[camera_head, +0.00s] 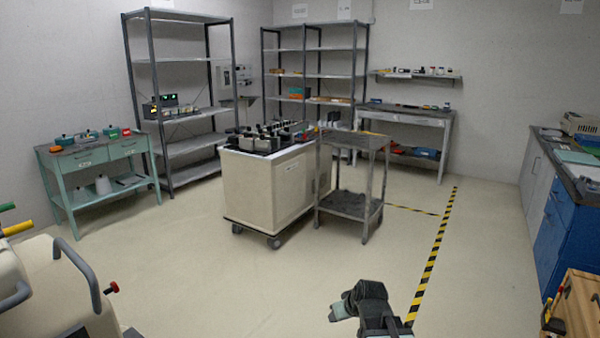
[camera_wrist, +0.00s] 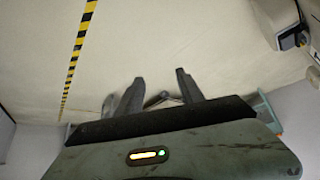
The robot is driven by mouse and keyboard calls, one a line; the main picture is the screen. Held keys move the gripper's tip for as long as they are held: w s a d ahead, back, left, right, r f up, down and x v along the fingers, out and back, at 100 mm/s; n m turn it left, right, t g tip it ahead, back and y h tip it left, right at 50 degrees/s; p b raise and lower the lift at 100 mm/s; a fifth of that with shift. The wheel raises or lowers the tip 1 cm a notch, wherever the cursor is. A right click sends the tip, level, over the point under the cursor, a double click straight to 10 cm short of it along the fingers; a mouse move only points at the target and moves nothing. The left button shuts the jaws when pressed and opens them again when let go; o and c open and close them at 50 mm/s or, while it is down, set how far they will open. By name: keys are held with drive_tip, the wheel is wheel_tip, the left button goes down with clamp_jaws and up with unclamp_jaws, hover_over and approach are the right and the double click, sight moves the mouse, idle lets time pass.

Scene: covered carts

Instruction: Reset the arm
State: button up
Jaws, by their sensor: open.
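My arm shows at the bottom of the head view, and my gripper (camera_head: 340,312) points left over bare floor. In the wrist view, my gripper (camera_wrist: 160,84) has its two dark fingers spread apart, with nothing between them. The fingers touch no object. The floor lies beyond them. Part of my arm is cut off by the bottom edge of the head view.
A green table (camera_head: 88,156) and shelves (camera_head: 181,149) stand behind left. Blue drawers (camera_head: 552,235) and a wooden box (camera_head: 578,308) are at right. Open floor (camera_head: 250,275) lies around the gripper.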

drive_tip(key=s+d+f+m+g+h, duration=0.1)
drive_tip(key=s+d+f+m+g, duration=0.15)
drive_tip(key=s, duration=0.45)
drive_tip(key=s+d+f+m+g+h, duration=0.15)
drive_tip(key=s+g, duration=0.25)
drive_tip(key=s, duration=0.4)
wheel_tip(320, 180, up, 18)
drive_tip(key=p, duration=1.8)
drive_tip(key=shift+w, duration=0.35)
drive_tip(key=shift+y, duration=0.25)
drive_tip(key=shift+c, duration=1)
